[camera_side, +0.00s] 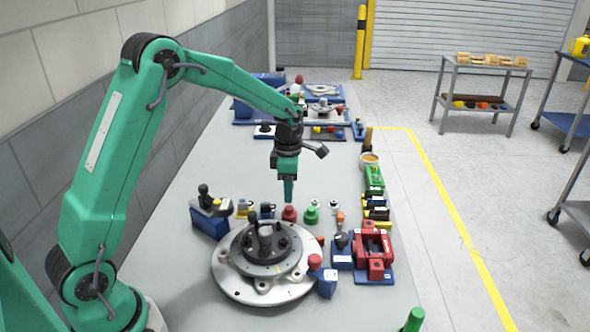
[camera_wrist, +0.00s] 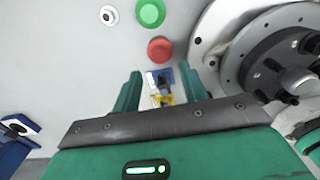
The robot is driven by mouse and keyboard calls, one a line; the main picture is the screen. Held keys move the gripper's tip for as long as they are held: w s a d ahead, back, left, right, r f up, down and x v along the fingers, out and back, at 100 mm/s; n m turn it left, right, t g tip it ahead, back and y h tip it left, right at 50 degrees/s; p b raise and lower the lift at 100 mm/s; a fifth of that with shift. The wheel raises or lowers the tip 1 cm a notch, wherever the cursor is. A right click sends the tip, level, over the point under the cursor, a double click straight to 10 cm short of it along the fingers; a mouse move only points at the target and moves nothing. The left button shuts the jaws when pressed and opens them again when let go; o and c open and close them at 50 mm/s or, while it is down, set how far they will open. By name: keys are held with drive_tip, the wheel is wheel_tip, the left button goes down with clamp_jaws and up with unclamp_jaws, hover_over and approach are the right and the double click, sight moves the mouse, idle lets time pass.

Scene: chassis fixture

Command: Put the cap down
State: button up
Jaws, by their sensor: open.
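My gripper (camera_side: 288,199) points down over the table, with its tips a little above and close to a red cap (camera_side: 289,213). In the wrist view the two fingers of my gripper (camera_wrist: 159,72) are apart with no cap between them. The red cap (camera_wrist: 160,50) lies just beyond the fingertips there, standing on the grey table. A green cap (camera_side: 311,215) stands to its right in the side view and shows beyond it in the wrist view (camera_wrist: 151,12). Another red cap (camera_side: 314,261) sits by a blue block near the round fixture. Which cap is meant cannot be told.
The round chassis fixture (camera_side: 225,276) with a dark hub stands in front of the caps. A red vise-like block (camera_side: 373,247) is at the right. Small blue and yellow parts (camera_side: 245,209) stand left of the red cap.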

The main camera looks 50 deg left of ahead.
sight(289, 209)
wheel_tip(289, 209, up, 7)
idle(0.3)
drive_tip(key=shift+f, duration=0.1)
idle(0.4)
drive_tip(key=s+d+r+m+t, duration=0.3)
drive_tip(key=s+d+r+m, duration=0.1)
drive_tip(key=s+r+m, duration=0.75)
drive_tip(key=s+d+f+m+t, duration=0.2)
drive_tip(key=s+m, duration=1.2)
drive_tip(key=m, duration=0.1)
drive_tip(key=shift+s+t, duration=0.3)
drive_tip(key=shift+s, duration=0.05)
